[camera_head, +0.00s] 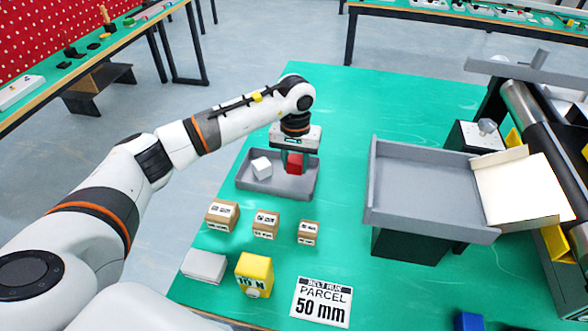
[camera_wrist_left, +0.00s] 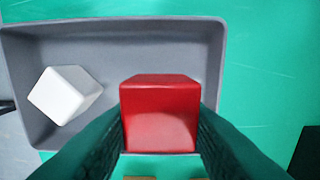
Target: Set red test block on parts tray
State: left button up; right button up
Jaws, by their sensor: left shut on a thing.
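The red test block (camera_head: 295,164) is between the fingers of my left gripper (camera_head: 294,158), which is shut on it. In the left wrist view the red block (camera_wrist_left: 160,113) sits between the two dark fingertips. The grey parts tray (camera_head: 298,188) is directly below the block; it also shows in the left wrist view (camera_wrist_left: 120,37). A white block (camera_head: 262,168) lies tilted inside the tray at its left side. I cannot tell whether the red block touches the tray floor. My right gripper is not in view.
Several small labelled parcels (camera_head: 266,224) stand in front of the tray. A yellow block (camera_head: 254,274), a light grey block (camera_head: 204,265) and a "50 mm" card (camera_head: 321,302) lie nearer. A large grey bin (camera_head: 425,190) and a conveyor (camera_head: 540,125) are on the right.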

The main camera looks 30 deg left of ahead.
aim_at(295, 171)
pick_arm(q)
notch_tip(295, 171, down, 3)
jog(key=shift+f, duration=0.4)
jog(key=o, duration=1)
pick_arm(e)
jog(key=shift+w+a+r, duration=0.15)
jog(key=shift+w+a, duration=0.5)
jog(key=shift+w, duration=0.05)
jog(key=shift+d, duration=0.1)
pick_arm(q)
jog(key=shift+r+p, duration=0.25)
jog(key=shift+p, duration=0.05)
jog(key=shift+r, duration=0.4)
notch_tip(295, 171, up, 11)
jog(key=shift+r+b, duration=0.1)
jog(key=shift+b, duration=0.85)
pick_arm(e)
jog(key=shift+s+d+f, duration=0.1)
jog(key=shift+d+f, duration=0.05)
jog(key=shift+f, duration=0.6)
